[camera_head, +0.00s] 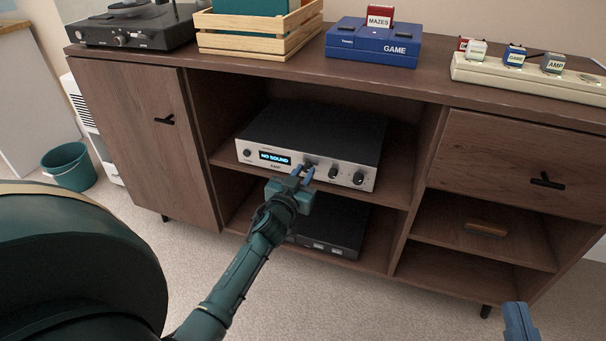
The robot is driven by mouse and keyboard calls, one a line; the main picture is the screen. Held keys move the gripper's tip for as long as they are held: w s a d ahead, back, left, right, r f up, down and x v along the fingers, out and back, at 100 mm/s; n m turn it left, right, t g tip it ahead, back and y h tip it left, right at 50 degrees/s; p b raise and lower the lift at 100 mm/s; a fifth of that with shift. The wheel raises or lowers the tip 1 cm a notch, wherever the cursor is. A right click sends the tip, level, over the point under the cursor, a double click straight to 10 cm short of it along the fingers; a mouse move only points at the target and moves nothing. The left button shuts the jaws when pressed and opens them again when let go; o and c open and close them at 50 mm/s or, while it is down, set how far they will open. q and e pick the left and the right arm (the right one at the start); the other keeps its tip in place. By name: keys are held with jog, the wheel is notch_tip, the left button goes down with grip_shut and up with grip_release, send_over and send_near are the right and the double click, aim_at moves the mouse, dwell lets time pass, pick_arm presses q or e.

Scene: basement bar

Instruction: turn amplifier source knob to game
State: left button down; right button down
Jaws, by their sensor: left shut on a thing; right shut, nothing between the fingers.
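The amplifier (311,133) is a silver-fronted box with a dark top on the cabinet's middle shelf. Its blue display (274,158) reads "NO SOUND". A small knob sits at the left of its front, and two dark knobs show at the right, one of them at the far right (358,178). My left gripper (304,172) is at the front panel just right of the display, shut on a dark knob (311,161) that its fingers partly hide. Any labels around that knob are too small to read. My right gripper (519,322) shows only in part at the bottom right edge, shut and empty.
A black device (345,226) sits on the shelf below. On the cabinet top stand a turntable (135,27), a wooden crate (258,45), a blue GAME console (372,50) and a power strip (500,76) with labelled plugs. A teal bucket (70,167) stands at the left.

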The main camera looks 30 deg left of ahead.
pick_arm(q)
jog(key=m+p, duration=0.1)
jog(key=m, duration=0.4)
jog(key=shift+r+m, duration=0.1)
jog(key=shift+m, duration=0.2)
jog(key=m, duration=0.5)
jog(key=shift+m, duration=0.4)
dwell(0.4)
jog(key=c, duration=1.3)
grip_release()
jog(key=shift+d, duration=0.1)
jog(key=shift+s, duration=0.1)
